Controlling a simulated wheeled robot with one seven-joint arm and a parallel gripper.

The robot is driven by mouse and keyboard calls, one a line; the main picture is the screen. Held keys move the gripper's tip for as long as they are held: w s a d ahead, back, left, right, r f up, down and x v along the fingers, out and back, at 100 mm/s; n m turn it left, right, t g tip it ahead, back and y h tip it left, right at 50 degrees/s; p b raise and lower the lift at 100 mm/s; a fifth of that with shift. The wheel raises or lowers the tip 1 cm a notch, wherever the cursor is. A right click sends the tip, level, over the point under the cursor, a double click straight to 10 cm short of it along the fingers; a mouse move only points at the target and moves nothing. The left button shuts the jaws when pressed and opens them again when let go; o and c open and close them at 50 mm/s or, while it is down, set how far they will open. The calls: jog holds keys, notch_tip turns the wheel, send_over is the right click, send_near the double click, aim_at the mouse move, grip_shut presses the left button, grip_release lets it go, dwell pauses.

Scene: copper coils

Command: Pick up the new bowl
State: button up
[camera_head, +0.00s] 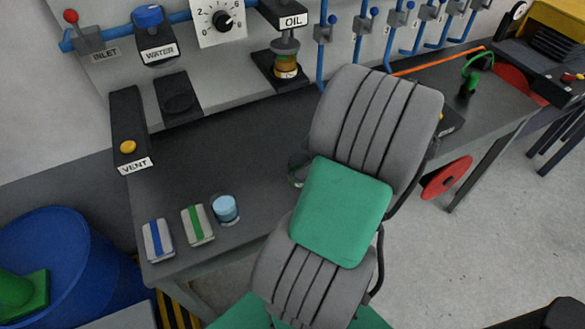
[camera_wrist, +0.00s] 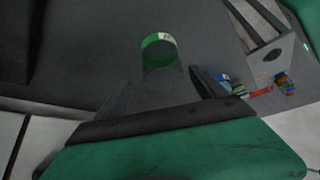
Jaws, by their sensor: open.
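A clear cylindrical bowl with a green band (camera_wrist: 160,50) and a small white marking stands on the dark bench in the wrist view. I take it for the new bowl. In the head view a curved clear piece of glass (camera_head: 297,170) shows at the left edge of my arm, which hides the rest. My gripper (camera_wrist: 163,88) is open, with its dark fingers apart on either side of the near part of the bowl in the wrist view. I cannot tell whether either finger touches it. My arm hides the gripper in the head view.
The OIL unit (camera_head: 285,55) with an amber-filled bowl (camera_head: 286,66) stands at the back. A light-blue cup (camera_head: 226,208), a green-striped pack (camera_head: 198,224) and a blue-striped pack (camera_head: 158,240) sit near the bench's front edge. The bench (camera_head: 210,160) is clear between them and the panel.

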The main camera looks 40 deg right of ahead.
aim_at(295, 168)
jog(key=x, duration=0.5)
jog(key=shift+s+a+f, duration=0.15)
jog(key=shift+a+f, duration=0.05)
jog(key=shift+a, duration=0.1)
jog(key=shift+w+f, duration=0.2)
jog(key=shift+f, duration=0.25)
jog(key=shift+a, duration=0.1)
jog(key=shift+c, duration=0.2)
jog(key=c, duration=1.5)
